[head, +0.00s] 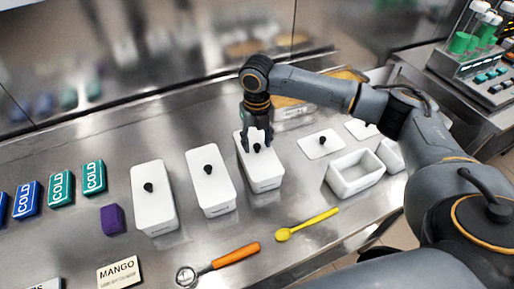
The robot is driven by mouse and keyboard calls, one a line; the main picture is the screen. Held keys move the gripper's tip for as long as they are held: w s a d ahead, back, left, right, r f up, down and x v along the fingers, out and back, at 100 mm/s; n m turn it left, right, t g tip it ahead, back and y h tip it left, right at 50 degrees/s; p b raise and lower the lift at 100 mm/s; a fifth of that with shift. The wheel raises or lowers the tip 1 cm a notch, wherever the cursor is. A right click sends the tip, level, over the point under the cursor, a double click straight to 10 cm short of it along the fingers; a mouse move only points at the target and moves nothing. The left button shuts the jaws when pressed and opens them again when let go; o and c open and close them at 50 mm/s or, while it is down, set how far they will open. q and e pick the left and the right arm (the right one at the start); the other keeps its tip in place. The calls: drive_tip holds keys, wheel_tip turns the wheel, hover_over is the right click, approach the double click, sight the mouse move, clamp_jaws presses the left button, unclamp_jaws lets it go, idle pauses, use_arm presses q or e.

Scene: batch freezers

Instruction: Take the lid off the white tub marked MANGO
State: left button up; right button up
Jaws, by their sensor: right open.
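Three white lidded tubs with black knobs stand in a row on the steel bench: a left tub (154,205), a middle tub (211,188) and a right tub (262,174). No marking on them is readable from here. A card reading MANGO (118,273) lies at the bench's front, left of centre. My right gripper (256,138) points down over the right tub's lid, open, with its fingers on either side of the black knob (257,147). Whether they touch the knob or lid is unclear. My left gripper is out of view.
Right of the tubs are an open white tub (355,178) and a loose lid (321,145). An orange-handled scoop (228,258) and yellow spoon (308,224) lie in front. A purple block (113,220) and COLD packs (61,190) are at left.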

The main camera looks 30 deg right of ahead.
drive_tip(key=shift+f, duration=0.55)
clamp_jaws()
drive_tip(key=shift+r, duration=0.1)
drive_tip(key=shift+r+b, duration=0.3)
drive_tip(key=shift+r, duration=0.15)
wheel_tip(320, 180, up, 2)
drive_tip(key=shift+s+r+b, duration=0.1)
drive_tip(key=shift+r+b, duration=0.1)
drive_tip(key=shift+b, duration=0.25)
drive_tip(key=s+a+r+b, duration=0.2)
drive_tip(key=s+a+r, duration=0.2)
drive_tip(key=s+r, duration=0.5)
drive_tip(key=s, duration=0.4)
drive_tip(key=shift+a+r, duration=0.3)
drive_tip(key=shift+a, duration=0.1)
